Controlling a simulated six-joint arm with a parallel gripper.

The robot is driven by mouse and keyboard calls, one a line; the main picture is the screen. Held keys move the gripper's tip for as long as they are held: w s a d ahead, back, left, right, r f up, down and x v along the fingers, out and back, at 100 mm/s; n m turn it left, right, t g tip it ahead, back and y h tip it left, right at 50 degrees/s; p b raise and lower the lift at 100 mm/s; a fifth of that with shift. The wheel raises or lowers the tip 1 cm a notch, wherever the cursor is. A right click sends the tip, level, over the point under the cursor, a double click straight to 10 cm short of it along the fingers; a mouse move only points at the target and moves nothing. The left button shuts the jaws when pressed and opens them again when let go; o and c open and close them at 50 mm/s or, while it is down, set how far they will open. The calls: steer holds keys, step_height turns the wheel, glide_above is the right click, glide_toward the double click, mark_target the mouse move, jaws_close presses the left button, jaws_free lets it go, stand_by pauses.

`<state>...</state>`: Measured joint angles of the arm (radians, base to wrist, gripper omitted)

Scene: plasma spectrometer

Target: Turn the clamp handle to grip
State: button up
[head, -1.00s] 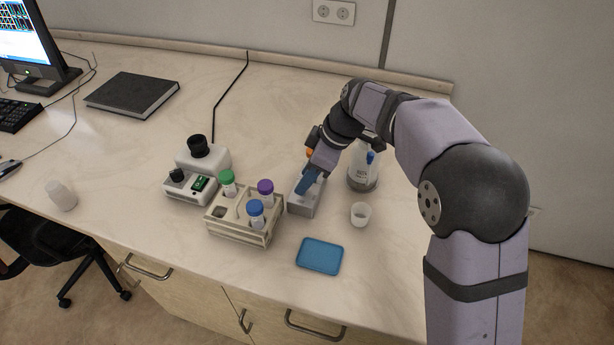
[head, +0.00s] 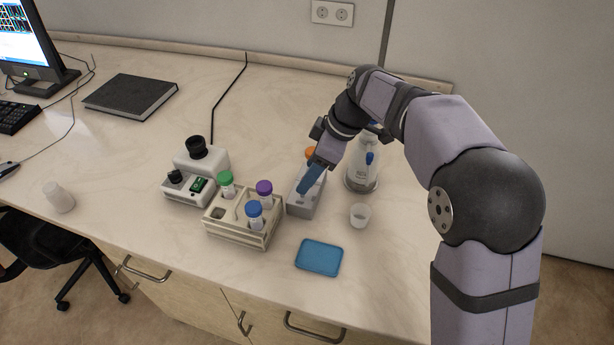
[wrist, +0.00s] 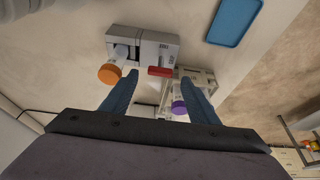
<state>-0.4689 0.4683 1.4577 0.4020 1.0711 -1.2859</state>
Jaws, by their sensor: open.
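The clamp is a grey block (head: 302,205) on the bench, right of the tube rack; it also shows at the top of the wrist view (wrist: 155,46). Its red handle (wrist: 160,71) sticks out at the block's edge in the wrist view; I cannot make it out in the head view. An orange cap (head: 310,153) shows just behind the block, and beside it in the wrist view (wrist: 110,74). My gripper (wrist: 159,76) is open, its two blue fingers pointing at the block. The handle appears between the fingertips; contact is not clear.
A beige rack (head: 243,229) with green, purple and blue capped tubes stands close left of the block. A bottle (head: 361,178) and a small white cup (head: 360,215) stand to its right. A blue tray (head: 319,257) lies in front.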

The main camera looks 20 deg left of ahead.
steer(key=v, duration=0.4)
steer(key=shift+d+r+b, duration=0.15)
steer(key=shift+r+b, duration=0.15)
step_height(320, 180, up, 8)
steer(key=p, duration=0.7)
stand_by(0.4)
stand_by(0.3)
steer(key=s+d+f+m+h+p, duration=0.1)
steer(key=s+d+m+p, duration=0.2)
steer(key=d, duration=0.5)
steer(key=s+d+m+h+p, duration=0.1)
steer(key=d+m+p, duration=0.2)
steer(key=d+m, duration=0.4)
steer(key=s+d+f+m+h+p, duration=0.2)
steer(key=s+d+m+p, duration=0.4)
steer(key=s+d, duration=0.7)
steer(key=shift+s+d+f+m, duration=0.4)
steer(key=shift+s+f+m, duration=0.3)
steer(key=shift+s+m, duration=0.4)
